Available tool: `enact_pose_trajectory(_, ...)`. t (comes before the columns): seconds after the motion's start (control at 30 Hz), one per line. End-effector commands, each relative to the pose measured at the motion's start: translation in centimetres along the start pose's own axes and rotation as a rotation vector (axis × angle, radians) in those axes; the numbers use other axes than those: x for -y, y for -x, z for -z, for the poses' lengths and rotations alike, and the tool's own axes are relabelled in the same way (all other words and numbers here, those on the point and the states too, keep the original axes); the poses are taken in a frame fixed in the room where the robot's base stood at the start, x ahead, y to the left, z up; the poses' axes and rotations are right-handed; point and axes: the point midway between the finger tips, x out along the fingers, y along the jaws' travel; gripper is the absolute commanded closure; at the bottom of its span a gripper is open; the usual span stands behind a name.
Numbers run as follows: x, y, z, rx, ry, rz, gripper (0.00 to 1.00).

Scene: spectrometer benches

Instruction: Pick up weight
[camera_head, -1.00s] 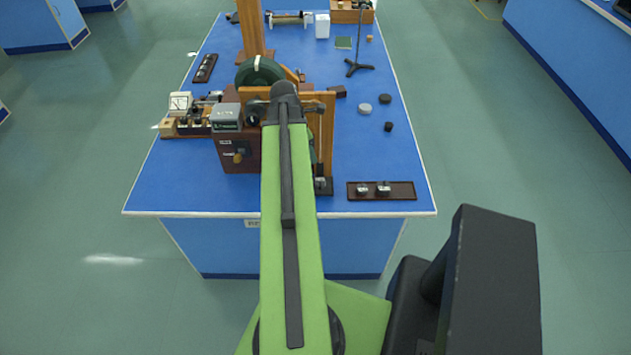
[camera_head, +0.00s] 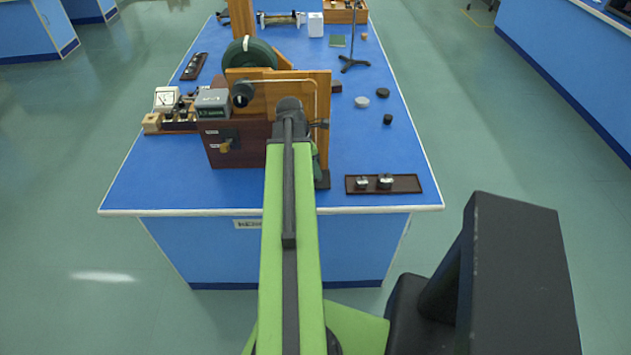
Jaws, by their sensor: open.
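Several small round discs that look like weights lie on the blue bench (camera_head: 160,190), right of centre. A light grey one (camera_head: 362,102) lies left of a dark flat one (camera_head: 383,93), and a small black one (camera_head: 388,119) lies nearer. Two small metallic pieces, a left one (camera_head: 362,183) and a right one (camera_head: 385,182), sit on a dark tray (camera_head: 408,185) near the bench's front edge; I cannot tell if they are weights. My green arm reaches over the front edge towards a wooden apparatus. My gripper is hidden behind the arm's dark end.
The wooden apparatus with a dark green wheel (camera_head: 249,52) and brown box (camera_head: 232,152) stands beyond and left of my arm's end. A meter assembly (camera_head: 165,100) is at left. A stand (camera_head: 354,62) is farther back. Bare bench surrounds the discs.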

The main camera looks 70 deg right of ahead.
Motion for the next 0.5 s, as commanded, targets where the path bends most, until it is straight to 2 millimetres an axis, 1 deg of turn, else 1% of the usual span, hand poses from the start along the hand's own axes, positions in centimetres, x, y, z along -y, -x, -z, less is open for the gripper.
enact_pose_trajectory(0.03, -0.1, -1.9, 0.3, 0.000, -0.001, 0.000, 0.57)
enact_pose_trajectory(0.1, -0.1, -3.1, 0.3, 0.000, 0.000, 0.000, 0.57)
enact_pose_trajectory(0.17, -0.1, -3.7, 0.3, 0.000, 0.001, 0.000, 0.57)
enact_pose_trajectory(0.4, -0.1, -3.4, 0.1, 0.000, 0.002, -0.001, 0.57)
enact_pose_trajectory(0.47, -0.1, -3.4, 0.1, 0.000, 0.002, -0.001, 0.63)
enact_pose_trajectory(0.5, -0.1, -3.4, 0.1, 0.000, 0.002, -0.001, 0.69)
